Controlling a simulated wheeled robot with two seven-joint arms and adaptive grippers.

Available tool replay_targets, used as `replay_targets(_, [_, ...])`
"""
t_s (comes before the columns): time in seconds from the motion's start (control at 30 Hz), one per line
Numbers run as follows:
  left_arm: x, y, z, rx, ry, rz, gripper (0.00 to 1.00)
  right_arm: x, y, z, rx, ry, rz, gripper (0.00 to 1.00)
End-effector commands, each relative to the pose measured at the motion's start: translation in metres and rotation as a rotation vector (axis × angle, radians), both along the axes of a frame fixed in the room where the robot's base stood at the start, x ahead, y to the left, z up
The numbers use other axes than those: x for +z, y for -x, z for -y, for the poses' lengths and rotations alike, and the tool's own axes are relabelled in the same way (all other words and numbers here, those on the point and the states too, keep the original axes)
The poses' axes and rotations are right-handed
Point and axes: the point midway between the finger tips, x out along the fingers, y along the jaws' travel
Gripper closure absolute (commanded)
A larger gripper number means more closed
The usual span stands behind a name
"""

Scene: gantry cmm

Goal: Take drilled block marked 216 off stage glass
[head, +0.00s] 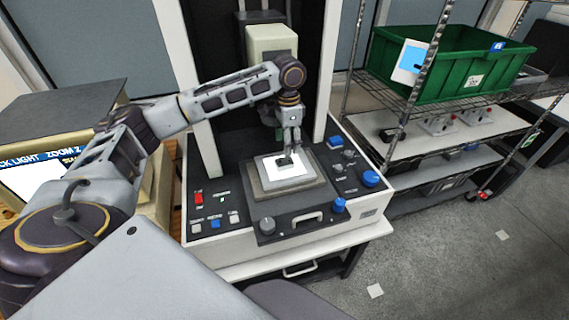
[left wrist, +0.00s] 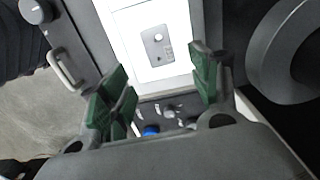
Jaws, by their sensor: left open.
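The drilled block (left wrist: 157,46) is a grey plate with holes, lying on the bright white stage glass (left wrist: 178,20) in the left wrist view. Its marking is too small to read. In the head view the block (head: 285,161) is a small dark patch on the lit stage glass (head: 300,171), partly hidden by my fingers. My left gripper (head: 289,148) points down just above the block. Its green-padded fingers (left wrist: 160,72) are spread apart with nothing between them; the block shows beyond their tips. My right gripper is out of view.
The measuring machine's front panel has knobs and buttons, with a blue knob (head: 370,178) at right. The machine's column head (head: 271,40) stands behind my gripper. A green crate (head: 455,75) sits on a wire rack at right. A monitor (head: 30,182) stands at left.

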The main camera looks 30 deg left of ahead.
Motion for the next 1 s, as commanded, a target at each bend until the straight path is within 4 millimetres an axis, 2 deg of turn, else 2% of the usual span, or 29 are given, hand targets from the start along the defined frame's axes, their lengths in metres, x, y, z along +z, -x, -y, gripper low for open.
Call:
replay_targets(0.1, [-0.015, 0.0, -0.001, 0.001, -0.002, -0.002, 0.38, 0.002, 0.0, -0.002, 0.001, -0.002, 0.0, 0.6])
replay_targets(0.23, [-0.025, 0.0, -0.001, 0.001, -0.001, -0.002, 0.38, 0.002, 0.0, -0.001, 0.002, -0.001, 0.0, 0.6])
replay_targets(0.77, [-0.032, 0.001, -0.001, 0.001, -0.001, -0.001, 0.38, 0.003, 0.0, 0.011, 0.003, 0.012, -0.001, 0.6])
replay_targets(1.0, [-0.053, 0.005, -0.004, 0.001, -0.001, -0.003, 0.38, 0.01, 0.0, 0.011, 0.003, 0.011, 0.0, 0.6])
